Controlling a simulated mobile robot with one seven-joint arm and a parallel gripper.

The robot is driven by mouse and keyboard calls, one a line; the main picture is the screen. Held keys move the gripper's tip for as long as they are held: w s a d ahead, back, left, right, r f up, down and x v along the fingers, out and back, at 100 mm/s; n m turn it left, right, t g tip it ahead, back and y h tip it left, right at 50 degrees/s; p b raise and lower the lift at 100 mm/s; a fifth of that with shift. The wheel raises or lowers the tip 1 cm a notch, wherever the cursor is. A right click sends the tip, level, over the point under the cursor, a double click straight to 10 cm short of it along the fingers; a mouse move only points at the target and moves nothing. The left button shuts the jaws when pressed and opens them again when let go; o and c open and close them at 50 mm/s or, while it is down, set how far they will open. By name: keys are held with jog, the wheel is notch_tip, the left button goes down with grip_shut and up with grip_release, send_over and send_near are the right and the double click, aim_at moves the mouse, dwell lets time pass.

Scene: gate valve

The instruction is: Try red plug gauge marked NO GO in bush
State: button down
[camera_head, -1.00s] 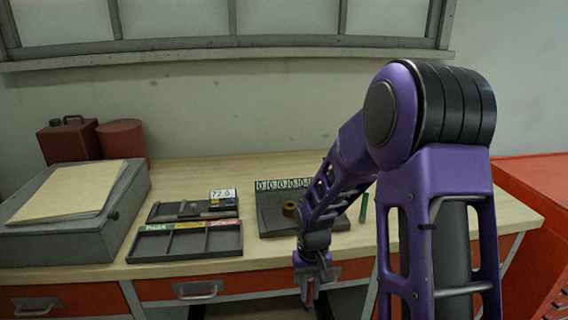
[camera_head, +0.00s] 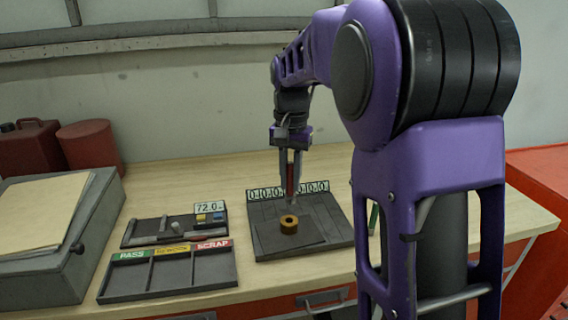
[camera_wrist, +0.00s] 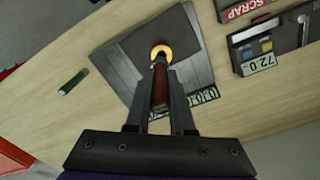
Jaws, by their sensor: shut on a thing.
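The brass-coloured bush (camera_head: 289,224) stands on a dark plate (camera_head: 330,232) and has a dark hole in its top. My gripper (camera_head: 291,183) is shut on the red plug gauge (camera_head: 291,172), which hangs between the fingers above and behind the bush. In the wrist view the red gauge (camera_wrist: 160,88) lies between the fingers, with its tip toward the bush (camera_wrist: 161,51). The gauge looks apart from the bush in the head view. The NO GO marking cannot be read.
A green gauge (camera_wrist: 73,83) lies on the table beside the plate. A tray (camera_head: 170,275) marked PASS, a yellow label and SCRAP stands left of the plate. Behind it is a holder (camera_head: 175,229) with a 72.0 sign. A row of number tiles (camera_head: 265,193) edges the plate.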

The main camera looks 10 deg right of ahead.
aim_at(289, 196)
jog(key=shift+w, duration=0.45)
jog(key=shift+s+f+b, duration=0.15)
jog(key=shift+f+b, duration=0.45)
jog(key=shift+b, duration=0.05)
notch_tip(289, 196, down, 3)
jog(key=b, duration=0.3)
jog(key=shift+f, duration=0.6)
jog(key=shift+f, duration=0.25)
dwell(1.1)
jog(key=shift+r+p, duration=0.3)
jog(key=shift+p, duration=0.3)
jog(key=shift+f, duration=0.3)
dwell(2.4)
jog(key=shift+r+p, duration=0.25)
jog(key=shift+p, duration=0.35)
dwell(0.6)
